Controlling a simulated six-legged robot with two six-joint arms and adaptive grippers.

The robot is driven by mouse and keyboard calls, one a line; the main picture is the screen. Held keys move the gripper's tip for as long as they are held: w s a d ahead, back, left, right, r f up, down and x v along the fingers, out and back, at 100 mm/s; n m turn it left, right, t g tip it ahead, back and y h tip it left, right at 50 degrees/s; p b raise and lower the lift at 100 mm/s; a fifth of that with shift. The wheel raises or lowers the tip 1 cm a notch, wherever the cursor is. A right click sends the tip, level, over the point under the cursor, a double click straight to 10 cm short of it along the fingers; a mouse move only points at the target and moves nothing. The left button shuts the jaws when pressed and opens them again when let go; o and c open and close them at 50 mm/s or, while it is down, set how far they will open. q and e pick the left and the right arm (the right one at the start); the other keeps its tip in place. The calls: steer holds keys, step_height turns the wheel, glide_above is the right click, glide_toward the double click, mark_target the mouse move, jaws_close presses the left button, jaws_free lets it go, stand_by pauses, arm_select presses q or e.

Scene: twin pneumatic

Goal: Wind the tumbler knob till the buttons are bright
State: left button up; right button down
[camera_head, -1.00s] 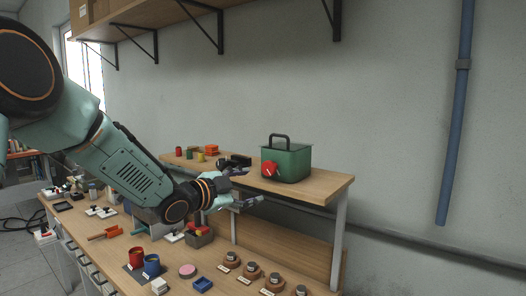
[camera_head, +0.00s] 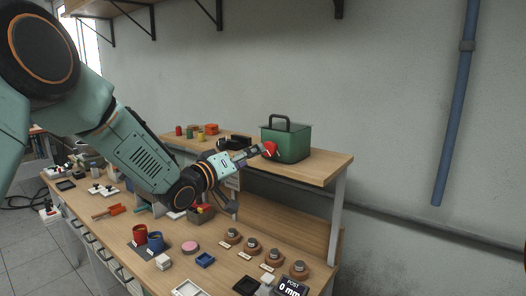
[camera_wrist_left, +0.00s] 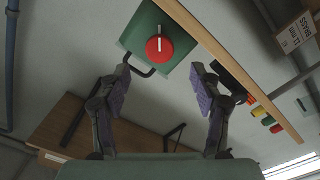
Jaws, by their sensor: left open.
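A red round knob (camera_head: 269,149) sits on the front of a green box (camera_head: 293,144) with a dark handle, on the raised wooden shelf. In the left wrist view the knob (camera_wrist_left: 159,49) shows a white pointer line, on the green box face (camera_wrist_left: 143,22). My left gripper (camera_head: 248,178) is open and empty, its fingers spread in front of the shelf edge. In the head view its upper finger overlaps the knob's left side; contact cannot be told. In the wrist view the fingertips (camera_wrist_left: 160,75) are apart, with the knob beyond them. No lit buttons can be made out. My right gripper is not in view.
The raised shelf (camera_head: 325,170) stands over the workbench. Small coloured pieces (camera_head: 211,129) lie left of the box.

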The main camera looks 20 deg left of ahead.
mark_target(267, 149)
arm_select(q)
steer(key=p+x, duration=0.1)
steer(key=x, duration=0.5)
steer(key=shift+w, duration=0.2)
steer(key=shift+d, duration=0.1)
steer(key=shift+c, duration=0.4)
steer(key=c, duration=1.1)
